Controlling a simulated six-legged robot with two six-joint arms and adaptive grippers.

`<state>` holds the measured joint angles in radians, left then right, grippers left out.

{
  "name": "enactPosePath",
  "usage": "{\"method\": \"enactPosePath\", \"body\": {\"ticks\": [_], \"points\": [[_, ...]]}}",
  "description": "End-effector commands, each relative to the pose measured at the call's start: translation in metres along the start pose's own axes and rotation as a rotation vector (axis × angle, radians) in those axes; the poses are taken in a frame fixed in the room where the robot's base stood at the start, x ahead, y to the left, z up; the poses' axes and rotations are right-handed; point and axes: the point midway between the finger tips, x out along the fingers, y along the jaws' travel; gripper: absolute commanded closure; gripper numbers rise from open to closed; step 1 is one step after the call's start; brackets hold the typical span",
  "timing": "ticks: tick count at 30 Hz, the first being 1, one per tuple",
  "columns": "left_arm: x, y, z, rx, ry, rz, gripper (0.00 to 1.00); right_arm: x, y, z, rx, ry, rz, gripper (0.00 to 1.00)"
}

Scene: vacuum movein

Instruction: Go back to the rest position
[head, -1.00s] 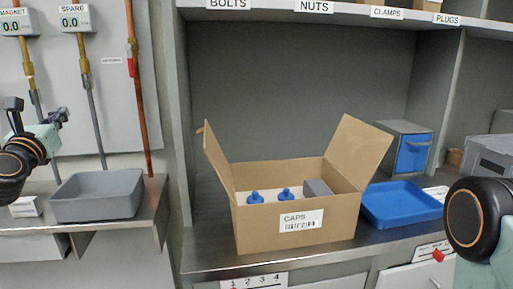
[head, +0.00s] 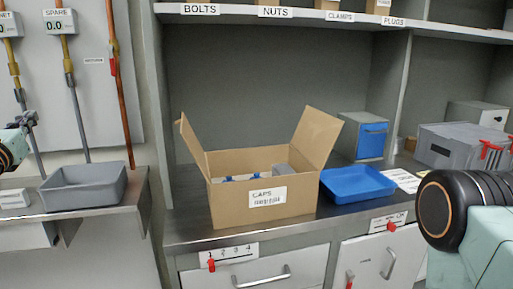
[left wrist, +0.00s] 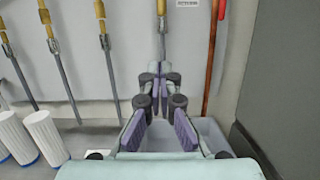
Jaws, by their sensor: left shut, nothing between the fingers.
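My left gripper (head: 28,119) is at the far left edge of the head view, partly cut off. It is shut and empty, above and left of the grey bin (head: 84,188). In the left wrist view my left gripper (left wrist: 161,82) shows its two purple-padded fingers pointing toward the wall. The grey bin (left wrist: 213,135) is partly hidden behind the fingers there. My right arm shows at the right of the head view, but its gripper is out of the picture.
An open cardboard box (head: 235,208) labelled CAPS holds blue-topped items on the metal counter. A blue tray (head: 357,183), a blue-fronted drawer box (head: 372,140) and a grey case (head: 450,148) stand to its right. White cylinders (left wrist: 45,135) show in the left wrist view.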

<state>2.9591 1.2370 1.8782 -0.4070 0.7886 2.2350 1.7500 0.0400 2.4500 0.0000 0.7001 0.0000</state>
Motion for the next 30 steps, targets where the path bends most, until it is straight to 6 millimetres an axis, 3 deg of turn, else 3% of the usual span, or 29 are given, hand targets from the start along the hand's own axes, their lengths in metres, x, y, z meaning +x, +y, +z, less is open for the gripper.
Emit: {"method": "enactPosePath", "body": {"ticks": [12, 17, 19, 25, 30], "points": [[-0.001, -0.009, -0.009, 0.407, 0.030, -0.022, 1.00, 0.000, 0.000, 0.000, 0.000, 0.000, 0.000, 0.60], [-0.009, -0.031, -0.013, 0.668, 0.048, -0.078, 1.00, 0.000, 0.000, 0.000, 0.000, 0.000, 0.000, 0.60], [-0.016, -0.049, -0.021, 0.827, 0.064, -0.130, 1.00, 0.000, 0.000, 0.000, 0.000, 0.000, 0.000, 0.60], [-0.049, -0.108, -0.074, 1.325, 0.106, -0.361, 1.00, 0.000, 0.000, 0.000, 0.000, 0.000, 0.000, 0.60], [-0.105, -0.161, -0.150, 1.756, 0.106, -0.681, 1.00, 0.000, 0.000, 0.000, 0.000, 0.000, 0.000, 0.60]]}}
